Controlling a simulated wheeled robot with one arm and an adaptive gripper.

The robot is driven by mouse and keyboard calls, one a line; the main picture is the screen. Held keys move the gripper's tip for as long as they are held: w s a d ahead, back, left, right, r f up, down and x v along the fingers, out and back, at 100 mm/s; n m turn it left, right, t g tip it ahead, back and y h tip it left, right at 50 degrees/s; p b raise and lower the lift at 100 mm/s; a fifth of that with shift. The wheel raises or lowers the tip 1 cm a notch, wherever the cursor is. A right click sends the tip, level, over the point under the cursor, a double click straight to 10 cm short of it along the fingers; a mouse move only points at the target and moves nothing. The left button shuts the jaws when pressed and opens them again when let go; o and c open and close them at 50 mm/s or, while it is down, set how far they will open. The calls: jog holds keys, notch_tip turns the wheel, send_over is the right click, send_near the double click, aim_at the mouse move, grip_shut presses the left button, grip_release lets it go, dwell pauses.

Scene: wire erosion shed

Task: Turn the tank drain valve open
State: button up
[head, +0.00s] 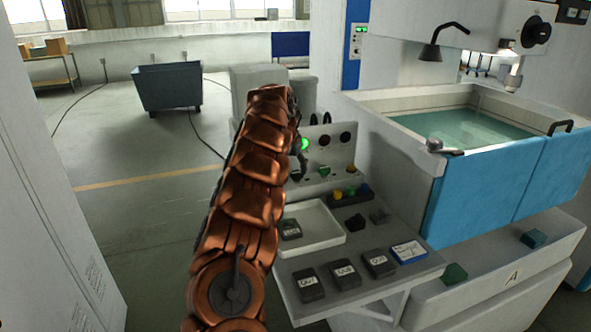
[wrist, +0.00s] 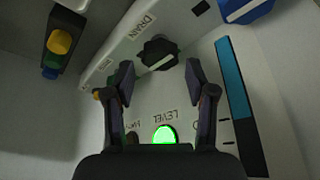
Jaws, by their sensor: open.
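The drain valve is a black lobed knob (wrist: 157,53) with a white pointer line, below the word DRAIN on a pale panel in the wrist view. My gripper (wrist: 157,76) is open, one dark finger on each side just in front of the knob. Nothing is between the fingertips, and I cannot tell whether either touches the knob. A lit green lamp (wrist: 164,134) marked LEVEL sits nearer my palm. In the head view the panel (head: 335,155) stands beyond my copper arm, which hides most of my gripper; I cannot pick out the drain knob there.
A blue bar gauge (wrist: 232,75) and a blue knob (wrist: 243,8) lie right of the drain knob. Yellow and blue buttons (wrist: 58,42) are at left. Below the panel, a shelf holds a white tray (head: 325,241) and several dark blocks. The water tank (head: 410,97) stands right.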

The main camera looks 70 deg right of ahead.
jog(key=shift+x, duration=1.35)
jog(key=c, duration=0.9)
